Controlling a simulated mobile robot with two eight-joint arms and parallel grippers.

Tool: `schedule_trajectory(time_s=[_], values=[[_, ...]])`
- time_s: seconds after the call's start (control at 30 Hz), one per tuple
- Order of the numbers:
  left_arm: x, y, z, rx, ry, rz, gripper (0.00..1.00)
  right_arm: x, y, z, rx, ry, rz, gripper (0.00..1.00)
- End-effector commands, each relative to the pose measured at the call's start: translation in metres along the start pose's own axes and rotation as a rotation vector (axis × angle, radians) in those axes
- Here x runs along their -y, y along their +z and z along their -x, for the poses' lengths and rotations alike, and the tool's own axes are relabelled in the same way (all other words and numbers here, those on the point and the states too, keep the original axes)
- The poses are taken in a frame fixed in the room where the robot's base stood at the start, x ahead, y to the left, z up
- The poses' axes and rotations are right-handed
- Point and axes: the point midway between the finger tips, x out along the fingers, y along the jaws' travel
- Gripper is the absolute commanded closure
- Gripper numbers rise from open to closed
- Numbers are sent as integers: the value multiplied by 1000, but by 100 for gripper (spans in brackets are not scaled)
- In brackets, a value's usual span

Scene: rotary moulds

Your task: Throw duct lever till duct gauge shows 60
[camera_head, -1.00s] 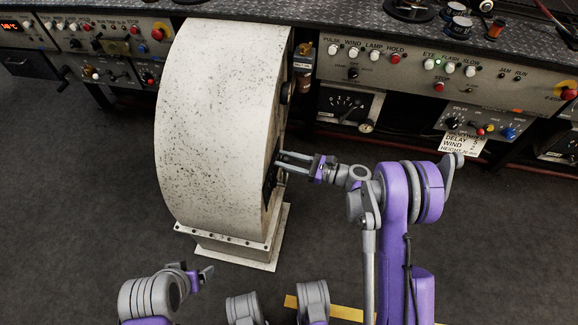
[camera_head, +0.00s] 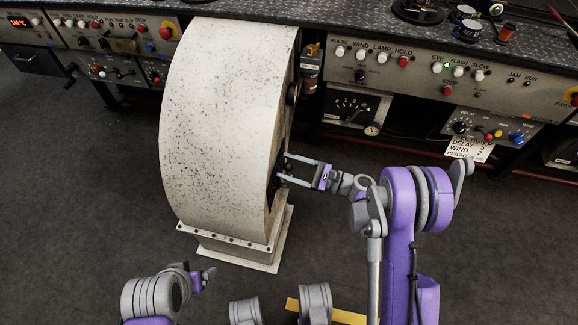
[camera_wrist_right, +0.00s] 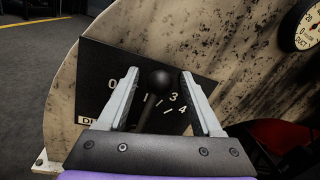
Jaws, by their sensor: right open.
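The duct lever (camera_wrist_right: 162,80) is a dark stick with a black ball knob. It stands before a black scale plate (camera_wrist_right: 96,80) marked 0, 1, 3 and 4; its knob covers part of the scale near 1. My right gripper (camera_wrist_right: 159,73) is open, one finger on each side of the knob, without a visible grip on it. In the head view the right gripper (camera_head: 285,168) reaches the drum's right face. The duct gauge (camera_wrist_right: 303,30) is a round cream dial cut by the right wrist view's edge; its needle is unreadable. My left gripper (camera_head: 205,278) is low at left, empty.
The speckled white drum housing (camera_head: 225,125) stands on a bolted foot (camera_head: 235,250) on dark floor. A control bench (camera_head: 430,70) with buttons and dials runs behind it. Floor left of the drum is clear. A red part (camera_wrist_right: 285,135) lies right of the scale plate.

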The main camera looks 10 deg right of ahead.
Motion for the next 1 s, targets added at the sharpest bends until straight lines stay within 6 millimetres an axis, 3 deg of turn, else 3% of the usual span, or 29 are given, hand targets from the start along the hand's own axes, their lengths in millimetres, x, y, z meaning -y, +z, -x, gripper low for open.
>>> schedule_trajectory(time_s=[0.17, 0.63, 1.0], values=[[0, 0, 2, 0, 0, 0, 18, 1, 0, 11, -1, -2, 0, 33], [0, -3, 13, -3, 0, 0, 18, 1, 0, 96, -2, -3, 1, 33], [0, -3, 14, -3, 0, 0, 18, 0, 0, 108, 0, 0, 0, 33]])
